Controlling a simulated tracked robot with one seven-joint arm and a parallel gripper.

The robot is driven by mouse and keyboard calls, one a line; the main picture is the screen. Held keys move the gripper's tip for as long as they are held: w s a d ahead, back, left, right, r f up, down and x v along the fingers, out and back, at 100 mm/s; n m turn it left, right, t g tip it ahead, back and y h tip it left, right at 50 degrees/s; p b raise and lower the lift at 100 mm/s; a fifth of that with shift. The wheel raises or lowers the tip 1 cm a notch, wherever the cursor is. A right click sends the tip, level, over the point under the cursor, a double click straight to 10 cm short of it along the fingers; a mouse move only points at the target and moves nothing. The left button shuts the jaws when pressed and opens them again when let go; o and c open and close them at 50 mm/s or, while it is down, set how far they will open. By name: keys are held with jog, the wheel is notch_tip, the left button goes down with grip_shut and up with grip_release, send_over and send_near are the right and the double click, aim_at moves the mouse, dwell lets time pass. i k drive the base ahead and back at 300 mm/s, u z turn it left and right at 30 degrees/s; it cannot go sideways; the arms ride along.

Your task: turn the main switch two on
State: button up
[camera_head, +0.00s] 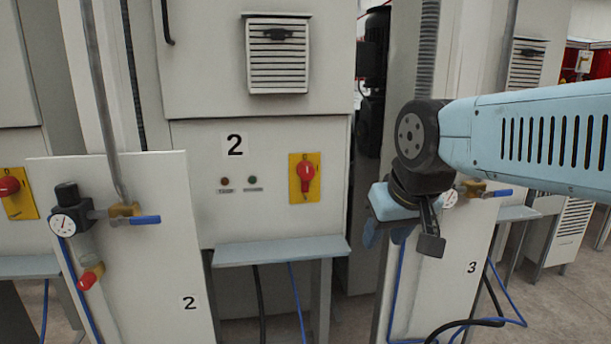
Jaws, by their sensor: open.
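Two small indicator lights (238,183) sit left of the switch. A grey shelf (280,252) juts out below it. A front plate with a pressure gauge (63,225) and blue-handled valve (144,220) stands left. Another yellow-plated switch (14,193) is far left.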

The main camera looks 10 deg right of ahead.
aim_at(307, 171)
jog(key=z, duration=1.65)
jog(key=k, duration=1.5)
jog(key=u, duration=1.55)
jog(key=i, duration=1)
jog(key=z, duration=0.05)
